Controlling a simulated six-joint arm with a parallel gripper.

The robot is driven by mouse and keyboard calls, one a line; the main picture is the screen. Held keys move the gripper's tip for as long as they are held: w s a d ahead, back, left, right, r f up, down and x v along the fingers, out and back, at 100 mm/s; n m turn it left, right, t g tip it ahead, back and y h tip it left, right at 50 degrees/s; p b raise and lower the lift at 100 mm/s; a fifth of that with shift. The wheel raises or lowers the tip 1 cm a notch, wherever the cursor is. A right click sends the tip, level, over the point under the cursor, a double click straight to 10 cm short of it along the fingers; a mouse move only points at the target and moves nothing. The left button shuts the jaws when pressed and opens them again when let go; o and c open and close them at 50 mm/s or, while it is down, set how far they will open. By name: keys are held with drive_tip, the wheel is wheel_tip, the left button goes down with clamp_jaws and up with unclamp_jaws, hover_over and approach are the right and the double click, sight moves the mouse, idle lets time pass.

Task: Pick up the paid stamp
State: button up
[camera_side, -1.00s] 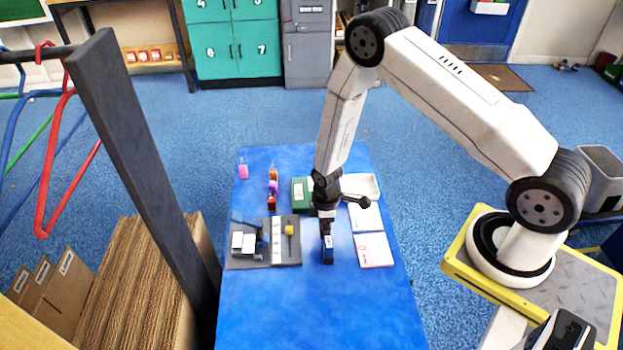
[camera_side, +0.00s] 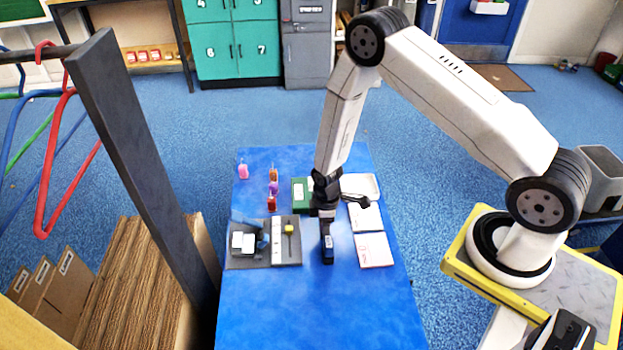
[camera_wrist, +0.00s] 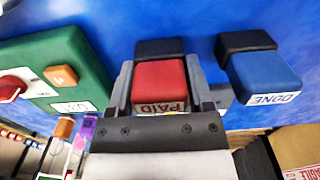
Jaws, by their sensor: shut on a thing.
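The paid stamp (camera_wrist: 160,82) shows in the wrist view as a red block with a PAID label and a black part beyond it. My gripper (camera_wrist: 160,92) is shut on it, one grey finger on each side. In the side view my gripper (camera_side: 326,226) points down over the blue table, and I cannot make out the red stamp there. A blue stamp labelled DONE (camera_wrist: 265,78) stands just to the right in the wrist view. It also shows below my gripper in the side view (camera_side: 327,252). Whether the paid stamp touches the table is unclear.
The green box (camera_side: 301,193) is close behind my gripper. White papers (camera_side: 373,250) lie to its right. Small coloured bottles (camera_side: 272,203) stand behind the tray. The table's front is clear.

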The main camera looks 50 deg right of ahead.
drive_tip(key=shift+r, duration=0.15)
drive_tip(key=shift+r, duration=0.8)
drive_tip(key=s+r, duration=1.1)
drive_tip(key=s, duration=0.3)
drive_tip(key=shift+a, duration=0.3)
